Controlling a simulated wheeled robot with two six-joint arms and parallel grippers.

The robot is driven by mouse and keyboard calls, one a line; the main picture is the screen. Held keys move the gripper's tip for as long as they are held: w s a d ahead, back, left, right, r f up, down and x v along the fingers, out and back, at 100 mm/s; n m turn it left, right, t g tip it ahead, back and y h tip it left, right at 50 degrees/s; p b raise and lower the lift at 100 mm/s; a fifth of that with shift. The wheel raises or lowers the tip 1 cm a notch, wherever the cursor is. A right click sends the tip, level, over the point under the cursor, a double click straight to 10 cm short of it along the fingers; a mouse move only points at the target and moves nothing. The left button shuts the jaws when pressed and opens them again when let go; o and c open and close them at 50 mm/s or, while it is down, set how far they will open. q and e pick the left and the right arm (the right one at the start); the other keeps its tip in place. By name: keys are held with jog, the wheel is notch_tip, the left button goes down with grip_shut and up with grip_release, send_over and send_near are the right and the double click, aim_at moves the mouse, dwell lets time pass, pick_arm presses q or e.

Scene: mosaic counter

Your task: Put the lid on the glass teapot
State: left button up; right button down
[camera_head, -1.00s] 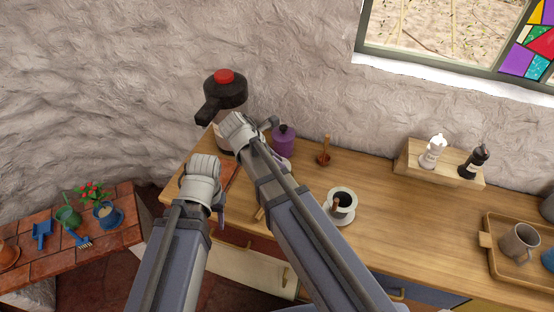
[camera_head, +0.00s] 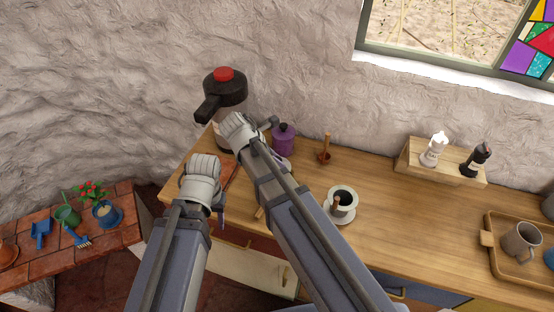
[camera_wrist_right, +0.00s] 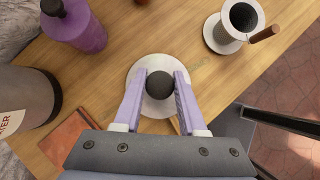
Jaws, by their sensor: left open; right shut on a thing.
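In the right wrist view my right gripper (camera_wrist_right: 160,88) is shut on a dark round knob (camera_wrist_right: 160,84). A pale round disc (camera_wrist_right: 152,104) shows directly beneath the knob; I take the two for the lid, but cannot tell how high it is above the counter. I cannot make out the glass teapot in either view.
A large dark-topped dispenser (camera_head: 225,90) and a purple canister (camera_head: 284,139) stand at the back left, close to my right arm. A white cup on a saucer (camera_head: 343,215) is to the right. A wooden tray (camera_head: 487,239) lies farther right.

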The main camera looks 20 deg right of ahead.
grip_release()
dwell(0.7)
jog(key=shift+r, duration=0.1)
notch_tip(320, 180, up, 7)
jog(key=p, duration=0.7)
dwell(0.6)
